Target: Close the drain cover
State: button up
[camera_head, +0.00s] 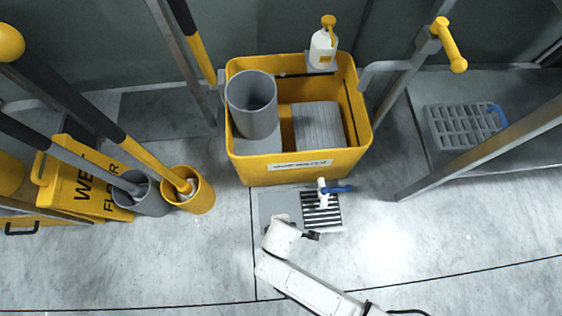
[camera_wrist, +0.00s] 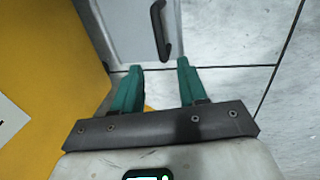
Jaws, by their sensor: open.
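The drain shows in the head view as a black-and-white striped grate (camera_head: 322,214) in the floor in front of the yellow bin. A plain grey panel (camera_head: 277,206), apparently the drain cover, lies beside the grate on its left, leaving the grate exposed. In the wrist view the grey panel (camera_wrist: 125,22) carries a dark bar handle (camera_wrist: 158,28). My gripper (camera_wrist: 160,64) has teal fingers spread apart and nothing between them. The handle appears just beyond the fingertips, near the middle of the gap. Its exact distance is unclear. In the head view my wrist hides part of the panel's near edge.
A white valve with a blue lever (camera_head: 338,189) stands at the grate's far edge. The yellow bin (camera_head: 300,170) is close behind; a yellow surface (camera_wrist: 40,80) fills the wrist view's left. Yellow (camera_head: 200,196) and grey (camera_head: 153,204) buckets stand left.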

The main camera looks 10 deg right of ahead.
jog(key=f+b, duration=0.2)
jog(key=f, duration=0.1)
jog(key=w+f+b, duration=0.1)
jog(key=f, duration=0.2)
jog(key=w+f+b, duration=0.1)
jog(key=f+b, duration=0.1)
jog(key=f, duration=0.1)
jog(key=shift+f+b, duration=0.2)
jog(key=shift+b, duration=0.1)
jog(key=shift+s, duration=0.1)
grip_shut()
